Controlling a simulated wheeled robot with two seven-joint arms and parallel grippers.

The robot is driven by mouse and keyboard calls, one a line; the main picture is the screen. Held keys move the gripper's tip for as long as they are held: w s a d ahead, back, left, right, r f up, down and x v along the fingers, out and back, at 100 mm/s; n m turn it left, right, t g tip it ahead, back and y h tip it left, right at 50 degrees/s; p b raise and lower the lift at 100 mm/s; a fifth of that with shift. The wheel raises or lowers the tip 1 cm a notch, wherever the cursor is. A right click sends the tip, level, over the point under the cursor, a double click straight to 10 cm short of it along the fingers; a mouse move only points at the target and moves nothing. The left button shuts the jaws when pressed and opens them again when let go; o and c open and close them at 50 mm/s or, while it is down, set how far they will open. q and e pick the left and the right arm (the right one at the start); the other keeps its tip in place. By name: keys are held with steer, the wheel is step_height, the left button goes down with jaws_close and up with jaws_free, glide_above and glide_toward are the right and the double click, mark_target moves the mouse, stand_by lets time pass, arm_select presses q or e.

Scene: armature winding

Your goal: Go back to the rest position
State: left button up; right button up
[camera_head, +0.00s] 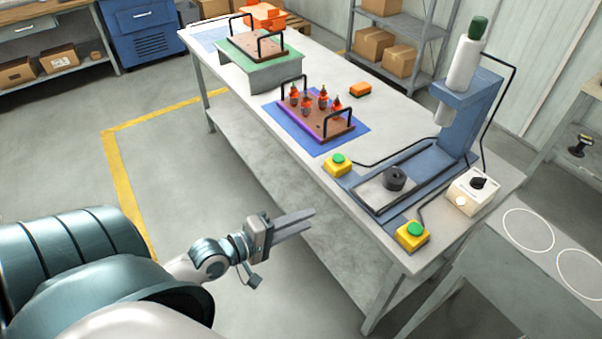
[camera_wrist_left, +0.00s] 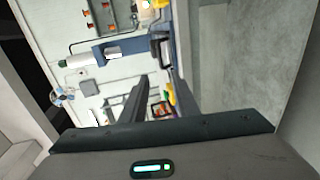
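My left gripper (camera_head: 297,222) reaches in from the left in the head view. It is in the air over the floor, beside the near long edge of the workbench (camera_head: 240,115). Its two fingers are apart with nothing between them. In the left wrist view, the fingers of my left gripper (camera_wrist_left: 158,88) also show a gap, with the scene visible through it. My right gripper is not in the head view.
On the bench stand a blue press (camera_head: 465,105), yellow button boxes with green tops (camera_head: 411,235), a brown tray (camera_head: 318,118) with several orange-topped parts, and a green raised stand (camera_head: 247,62). A side table (camera_head: 555,240) with white circles is at right. Left floor is open.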

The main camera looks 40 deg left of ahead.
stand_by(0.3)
arm_select(q)
steer(key=s+a+f+m+g+y, duration=0.1)
steer(key=s+a+f+m+g, duration=0.15)
steer(key=f, duration=0.85)
steer(key=s+a+f+m+g+y, duration=0.1)
steer(key=s+f+y, duration=0.15)
steer(key=f, duration=0.95)
steer(key=s+a+f+m+g+y, duration=0.15)
steer(key=s+f, duration=0.25)
steer(key=f, duration=0.7)
steer(key=s+d+f+m+g, duration=0.3)
steer(key=s+f+m, duration=0.1)
steer(key=s+f, duration=0.4)
steer(key=s+d+f+m+g, duration=0.3)
steer(key=s+f, duration=0.4)
steer(key=s, duration=0.4)
steer(key=s+d+f+m+g+b, duration=0.1)
steer(key=s+d+f+m, duration=0.3)
steer(key=s+f, duration=0.4)
steer(key=s+g, duration=0.1)
steer(key=s, duration=0.1)
steer(key=shift+s+d+f+m+g, duration=0.3)
steer(key=shift+d+f+m+g, duration=0.05)
steer(key=shift+m+g, duration=0.05)
